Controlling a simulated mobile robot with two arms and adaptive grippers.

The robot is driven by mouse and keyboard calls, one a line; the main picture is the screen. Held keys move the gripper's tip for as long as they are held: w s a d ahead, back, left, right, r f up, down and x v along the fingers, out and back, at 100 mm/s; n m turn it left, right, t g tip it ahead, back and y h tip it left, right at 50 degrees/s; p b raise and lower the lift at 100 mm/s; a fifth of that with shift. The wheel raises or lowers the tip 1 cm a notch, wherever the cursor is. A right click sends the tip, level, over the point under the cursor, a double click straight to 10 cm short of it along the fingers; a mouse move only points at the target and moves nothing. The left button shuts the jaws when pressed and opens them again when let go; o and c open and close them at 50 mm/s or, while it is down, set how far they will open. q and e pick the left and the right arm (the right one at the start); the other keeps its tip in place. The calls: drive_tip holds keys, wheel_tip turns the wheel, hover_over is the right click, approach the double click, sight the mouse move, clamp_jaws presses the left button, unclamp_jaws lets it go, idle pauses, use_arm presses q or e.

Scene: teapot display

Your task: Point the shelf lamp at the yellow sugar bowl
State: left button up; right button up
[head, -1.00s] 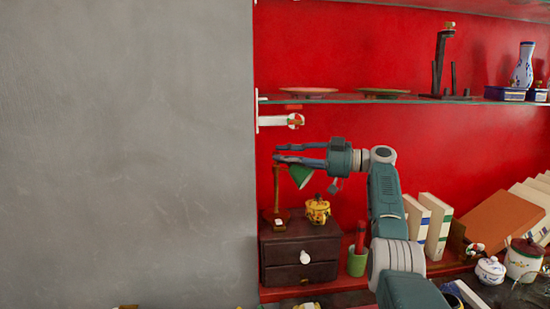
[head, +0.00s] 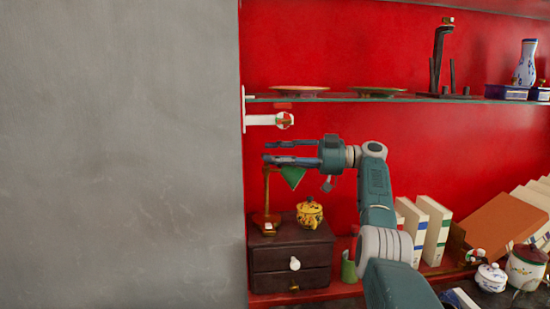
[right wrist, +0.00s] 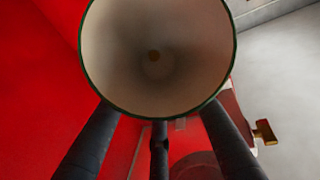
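The shelf lamp has a brass stand (head: 266,205) on the left of a dark drawer chest and a green shade (head: 292,176) tilted down towards the right. The yellow sugar bowl (head: 310,214), with dark marks, stands on the chest to the right of the lamp's base, below the shade. My right gripper (head: 266,152) is at the top of the lamp, its fingers apart, just above the shade. In the right wrist view the shade's pale open mouth (right wrist: 155,55) covers the fingertips. I cannot tell whether they touch the lamp. My left gripper is not in view.
The chest (head: 270,258) stands on a red shelf. A glass shelf (head: 350,99) with plates runs above my right gripper. A green cup (head: 348,268), books (head: 432,230) and lidded pots (head: 490,277) stand to the right. A grey wall (head: 120,150) fills the left.

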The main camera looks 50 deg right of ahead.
drive_tip(key=shift+s+a, duration=0.1)
drive_tip(key=v, duration=0.6)
drive_tip(key=shift+s+d+r, duration=0.15)
drive_tip(key=shift+s+d, duration=0.05)
drive_tip(key=shift+s, duration=0.05)
drive_tip(key=shift+s+d, duration=0.25)
drive_tip(key=shift+s, duration=0.1)
drive_tip(key=shift+c, duration=0.3)
